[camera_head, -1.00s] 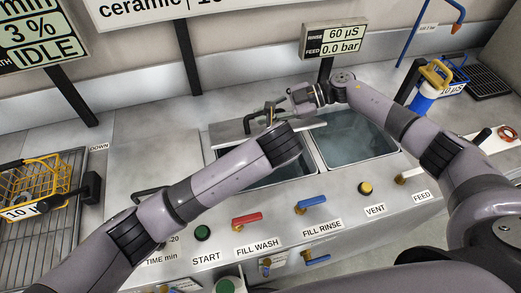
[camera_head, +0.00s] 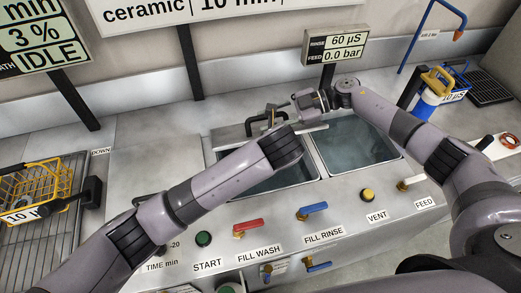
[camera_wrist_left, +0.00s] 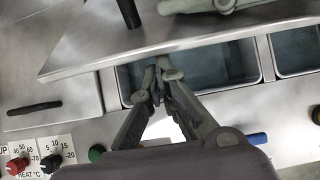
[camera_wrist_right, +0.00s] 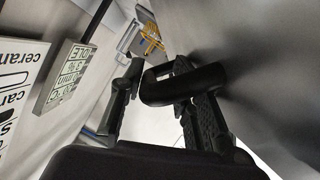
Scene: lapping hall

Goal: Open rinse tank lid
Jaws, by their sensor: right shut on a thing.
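A metal lid (camera_head: 232,131) with a black handle (camera_head: 262,117) is at the back edge of the tanks, and the right tank (camera_head: 355,142) is uncovered with water showing. My right gripper (camera_head: 284,106) is at the handle. In the right wrist view its fingers (camera_wrist_right: 160,95) are shut on the black handle (camera_wrist_right: 182,85), beside a broad metal surface. The lid's exact tilt is hard to tell. My left gripper (camera_wrist_left: 158,80) shows in the left wrist view, its fingertips together by the lid's front edge (camera_wrist_left: 200,42). My left wrist hides it in the head view.
The middle tank (camera_head: 285,176) is partly covered by my left arm. Red (camera_head: 248,228) and blue (camera_head: 312,210) valve levers and a yellow knob (camera_head: 367,194) line the front. A yellow basket (camera_head: 42,184) is at left; a blue-and-white filter (camera_head: 428,102) stands at right.

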